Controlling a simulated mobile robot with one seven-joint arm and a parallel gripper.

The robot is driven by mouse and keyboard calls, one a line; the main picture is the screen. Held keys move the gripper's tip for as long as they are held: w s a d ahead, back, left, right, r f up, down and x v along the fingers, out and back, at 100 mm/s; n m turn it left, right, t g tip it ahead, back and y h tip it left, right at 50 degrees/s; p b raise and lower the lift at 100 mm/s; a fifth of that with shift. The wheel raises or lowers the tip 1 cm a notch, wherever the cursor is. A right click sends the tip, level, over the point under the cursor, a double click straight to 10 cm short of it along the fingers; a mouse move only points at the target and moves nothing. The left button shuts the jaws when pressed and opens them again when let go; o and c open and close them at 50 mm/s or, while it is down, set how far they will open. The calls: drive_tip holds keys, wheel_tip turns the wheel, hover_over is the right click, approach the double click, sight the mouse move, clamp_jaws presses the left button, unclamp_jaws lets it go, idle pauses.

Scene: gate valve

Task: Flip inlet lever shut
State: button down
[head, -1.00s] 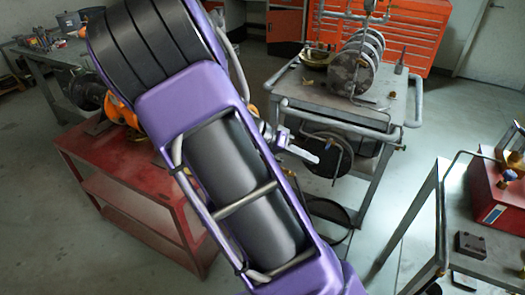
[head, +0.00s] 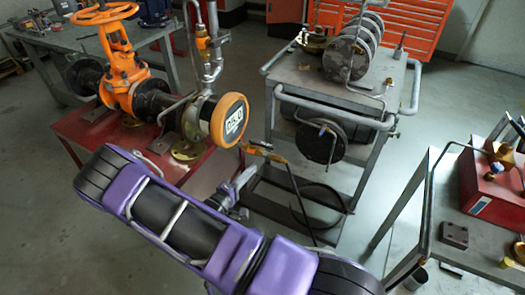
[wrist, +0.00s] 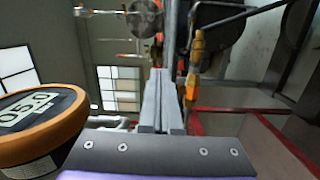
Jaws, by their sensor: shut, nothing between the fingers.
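The orange gate valve (head: 122,75) with its handwheel (head: 103,14) sits on a dark pipe above the red bench. A thin grey bar (head: 176,107), possibly the inlet lever, slants beside the pipe near the gauge; I cannot tell for sure. The round gauge with an orange rim (head: 230,120) faces me and fills the left of the wrist view (wrist: 38,118). My gripper (head: 250,176) is shut and empty, below and right of the gauge. Its fingers (wrist: 158,95) lie together in the wrist view, apart from the gauge.
An orange-and-yellow fitting (head: 262,151) with a black hose is close beyond my gripper; an orange piece also shows in the wrist view (wrist: 195,68). A grey cart (head: 300,85) with flanges stands behind. The red bench (head: 75,128) is left; another table (head: 480,240) is right.

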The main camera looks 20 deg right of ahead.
sight(268, 148)
drive_tip(key=a+f+n+t, duration=0.1)
drive_tip(key=a+f+n+t+y, duration=0.1)
drive_tip(key=f, duration=0.1)
drive_tip(key=shift+w+a+f+y, duration=0.1)
drive_tip(key=shift+w+f+y, duration=0.05)
drive_tip(key=shift+y, duration=0.15)
drive_tip(key=x, duration=1.4)
drive_tip(key=shift+d, duration=0.25)
